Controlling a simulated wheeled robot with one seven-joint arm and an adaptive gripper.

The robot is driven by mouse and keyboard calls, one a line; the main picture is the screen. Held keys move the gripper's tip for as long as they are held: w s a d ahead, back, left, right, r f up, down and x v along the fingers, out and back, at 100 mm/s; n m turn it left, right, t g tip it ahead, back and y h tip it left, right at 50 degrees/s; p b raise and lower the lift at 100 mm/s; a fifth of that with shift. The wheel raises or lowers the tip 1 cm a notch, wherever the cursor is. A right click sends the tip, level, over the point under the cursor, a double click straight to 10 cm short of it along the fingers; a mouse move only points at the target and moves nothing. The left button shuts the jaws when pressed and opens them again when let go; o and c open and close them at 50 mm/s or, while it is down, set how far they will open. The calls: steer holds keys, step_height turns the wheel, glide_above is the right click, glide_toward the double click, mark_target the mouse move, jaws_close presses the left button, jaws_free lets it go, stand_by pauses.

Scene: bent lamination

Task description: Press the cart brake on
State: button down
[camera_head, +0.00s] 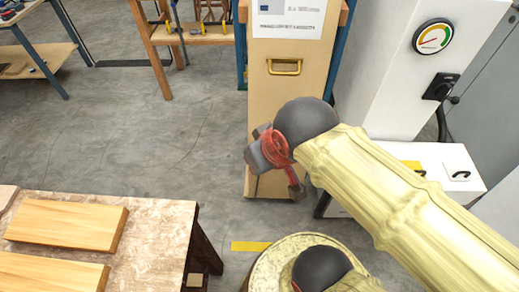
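My arm comes in from the lower right in a pale yellow cover. Its wrist ends in a dark round joint with red and grey parts, where my gripper (260,152) is seen from above. Its fingers are not clear, so I cannot tell whether it is open or shut. It appears in front of a tall wooden unit (285,108) with a brass handle (284,67) and a printed sheet. I cannot make out a cart brake for certain; my wrist and arm hide part of the unit's lower front.
A worktable (160,235) with wooden boards (66,220) stands at lower left. A white machine with a gauge (432,37) and a low white box (445,170) are at right. A yellow strip (250,246) marks the floor. The grey floor at centre left is clear.

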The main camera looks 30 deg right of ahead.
steer(key=w+d+f+m+g+h, duration=0.1)
steer(key=w+d+f+m, duration=0.1)
steer(key=w+d+f, duration=0.4)
steer(key=w+d+f+m+h, duration=0.1)
steer(key=w+d+f+m, duration=0.15)
steer(key=w, duration=0.65)
steer(key=w+d+f+m, duration=0.2)
steer(key=w+d+f, duration=0.2)
steer(key=f, duration=0.6)
steer(key=w+d+f+m+g, duration=0.1)
steer(key=w+d+f, duration=0.3)
steer(key=f, duration=0.7)
steer(key=shift+f+m, duration=0.3)
steer(key=shift+m, duration=0.25)
steer(key=shift+w+f, duration=0.1)
steer(key=shift+w, duration=0.05)
steer(key=b+x, duration=0.3)
steer(key=x, duration=0.6)
steer(key=shift+f+b, duration=0.35)
steer(key=shift+d, duration=0.1)
